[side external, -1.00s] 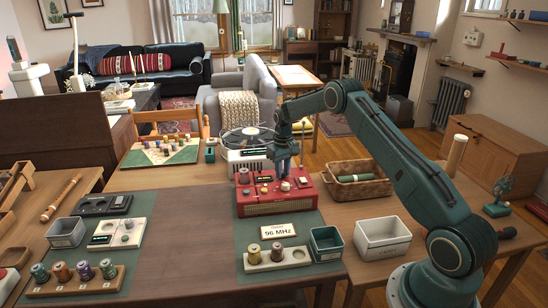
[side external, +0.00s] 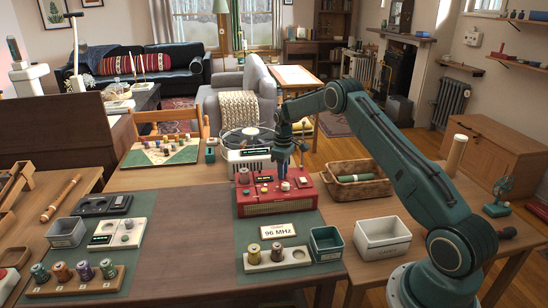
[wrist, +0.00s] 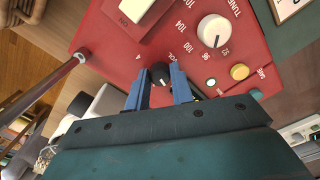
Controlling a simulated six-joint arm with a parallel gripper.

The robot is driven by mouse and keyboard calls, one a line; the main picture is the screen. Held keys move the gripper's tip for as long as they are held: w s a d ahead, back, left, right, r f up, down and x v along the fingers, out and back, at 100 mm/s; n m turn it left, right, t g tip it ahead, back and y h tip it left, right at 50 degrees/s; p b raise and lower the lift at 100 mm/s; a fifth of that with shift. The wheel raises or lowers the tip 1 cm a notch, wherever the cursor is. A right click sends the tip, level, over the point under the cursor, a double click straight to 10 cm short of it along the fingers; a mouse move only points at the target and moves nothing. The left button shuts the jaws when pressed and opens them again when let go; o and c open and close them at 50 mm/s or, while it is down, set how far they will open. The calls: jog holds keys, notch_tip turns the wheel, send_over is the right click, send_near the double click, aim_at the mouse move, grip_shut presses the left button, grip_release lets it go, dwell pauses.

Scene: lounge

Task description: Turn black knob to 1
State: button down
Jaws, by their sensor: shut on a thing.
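The red radio (side external: 279,208) stands on the green mat; its top panel also fills much of the wrist view (wrist: 112,52). The small black knob (wrist: 160,72) sits on that panel beside the "VOL" marking and has a white pointer mark. My gripper (wrist: 160,84) has its two blue fingers on either side of the knob, shut on it. In the side view my gripper (side external: 284,168) points down onto the rear of the radio's top. The fingers hide part of the knob's scale; a "4" shows to its left.
On the radio are a white tuning knob (wrist: 214,31), a yellow button (wrist: 239,72) and a cream switch (wrist: 136,8). A card reading "96 MHz" (side external: 280,232) lies in front. A wicker basket (side external: 372,188) and a green bin (side external: 326,244) stand close by on the right.

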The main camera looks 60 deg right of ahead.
jog(key=shift+r, duration=0.1)
jog(key=c, duration=1.2)
grip_release()
notch_tip(320, 180, up, 14)
